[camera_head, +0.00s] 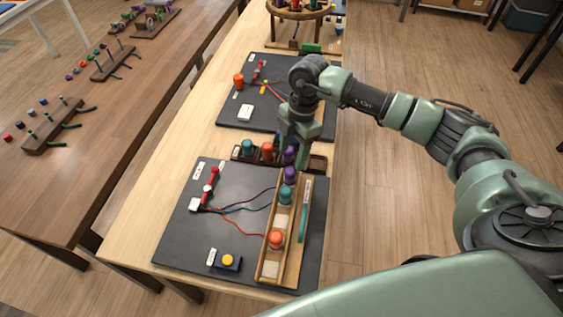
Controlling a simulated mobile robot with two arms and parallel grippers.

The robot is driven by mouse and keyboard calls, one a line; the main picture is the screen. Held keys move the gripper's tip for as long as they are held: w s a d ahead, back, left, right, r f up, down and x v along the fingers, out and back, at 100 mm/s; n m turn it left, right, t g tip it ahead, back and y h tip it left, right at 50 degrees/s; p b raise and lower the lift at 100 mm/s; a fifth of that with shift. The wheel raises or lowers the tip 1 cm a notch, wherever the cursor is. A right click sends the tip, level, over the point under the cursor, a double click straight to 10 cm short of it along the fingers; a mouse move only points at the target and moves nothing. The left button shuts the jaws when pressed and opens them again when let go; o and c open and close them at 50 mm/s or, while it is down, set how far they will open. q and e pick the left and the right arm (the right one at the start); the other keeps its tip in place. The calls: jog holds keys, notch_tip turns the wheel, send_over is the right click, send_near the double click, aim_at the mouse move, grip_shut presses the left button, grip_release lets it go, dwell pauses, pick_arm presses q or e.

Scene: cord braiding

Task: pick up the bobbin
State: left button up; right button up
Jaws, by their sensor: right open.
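My right gripper (291,146) is open and points down, with its fingers at or just above a purple bobbin (289,155) at the dark wooden rack (318,164). I cannot tell whether they touch it. In the light wooden tray (259,262) stand another purple bobbin (291,174), a teal bobbin (286,194) and an orange bobbin (276,239). Coloured cords (240,203) run from a red clamp (210,184) toward the tray. My left gripper is out of view.
A black mat (190,245) lies under the tray, with a yellow button box (228,261) at its front. A second black mat (232,112) with an orange bobbin (239,81) lies behind. A brown table (110,130) with pegged racks stands left.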

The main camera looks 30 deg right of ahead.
aim_at(290, 170)
jog(key=shift+s+a+f, duration=0.1)
jog(key=shift+f, duration=0.3)
jog(key=f, duration=0.1)
jog(key=f+p, duration=0.1)
jog(key=s+f+p, duration=0.1)
jog(key=shift+a+f, duration=0.3)
notch_tip(290, 170, down, 2)
jog(key=shift+w+a+f+p, duration=0.15)
jog(key=shift+f+p, duration=0.1)
jog(key=shift+p, duration=0.15)
jog(key=shift+f, duration=0.2)
grip_shut()
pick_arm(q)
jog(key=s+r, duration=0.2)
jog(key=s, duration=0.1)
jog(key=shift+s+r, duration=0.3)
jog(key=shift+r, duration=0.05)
